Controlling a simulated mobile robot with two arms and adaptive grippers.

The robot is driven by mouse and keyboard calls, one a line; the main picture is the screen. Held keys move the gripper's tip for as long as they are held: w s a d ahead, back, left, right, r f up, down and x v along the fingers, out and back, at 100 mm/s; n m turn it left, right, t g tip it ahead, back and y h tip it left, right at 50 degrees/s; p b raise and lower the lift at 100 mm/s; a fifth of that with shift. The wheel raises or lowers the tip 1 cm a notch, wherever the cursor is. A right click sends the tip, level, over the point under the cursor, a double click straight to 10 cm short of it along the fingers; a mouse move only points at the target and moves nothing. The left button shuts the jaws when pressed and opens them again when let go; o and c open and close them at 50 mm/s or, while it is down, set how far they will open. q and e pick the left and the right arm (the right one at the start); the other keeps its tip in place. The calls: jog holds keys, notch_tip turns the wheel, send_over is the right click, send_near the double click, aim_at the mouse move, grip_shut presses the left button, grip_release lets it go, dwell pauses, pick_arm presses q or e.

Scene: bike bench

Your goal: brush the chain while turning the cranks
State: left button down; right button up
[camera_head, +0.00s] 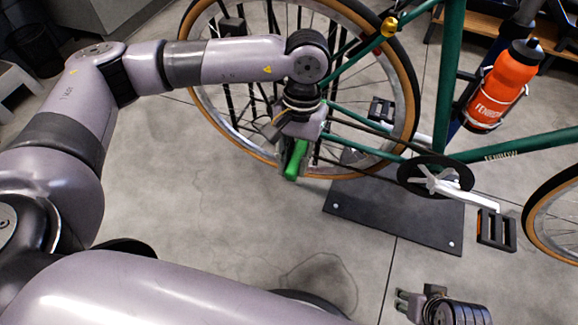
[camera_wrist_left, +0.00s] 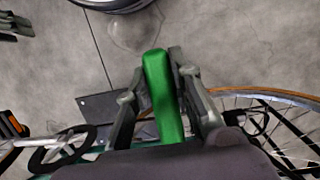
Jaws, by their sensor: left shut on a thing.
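My left gripper (camera_head: 291,148) is shut on a green-handled brush (camera_wrist_left: 162,95), which also shows in the head view (camera_head: 296,160). I cannot make out its bristles. The gripper is in front of the lower rear wheel, left of the crankset. The dark chainring (camera_head: 436,176) carries silver cranks (camera_head: 470,195). The near pedal (camera_head: 496,230) points to the lower right. The far pedal (camera_head: 381,109) is behind the frame.
The green bicycle frame (camera_head: 450,75) stands over a dark base plate (camera_head: 395,215). The rear wheel (camera_head: 405,85) is beside my left forearm. An orange bottle (camera_head: 500,88) sits on the frame. Bare concrete floor lies in front.

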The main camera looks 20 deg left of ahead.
pick_arm(q)
jog(key=shift+w+f, duration=0.3)
jog(key=shift+w, duration=0.6)
jog(key=shift+w+f, duration=1)
jog(key=shift+f, duration=0.1)
pick_arm(e)
jog(key=shift+o, duration=0.4)
jog(key=shift+o, duration=0.8)
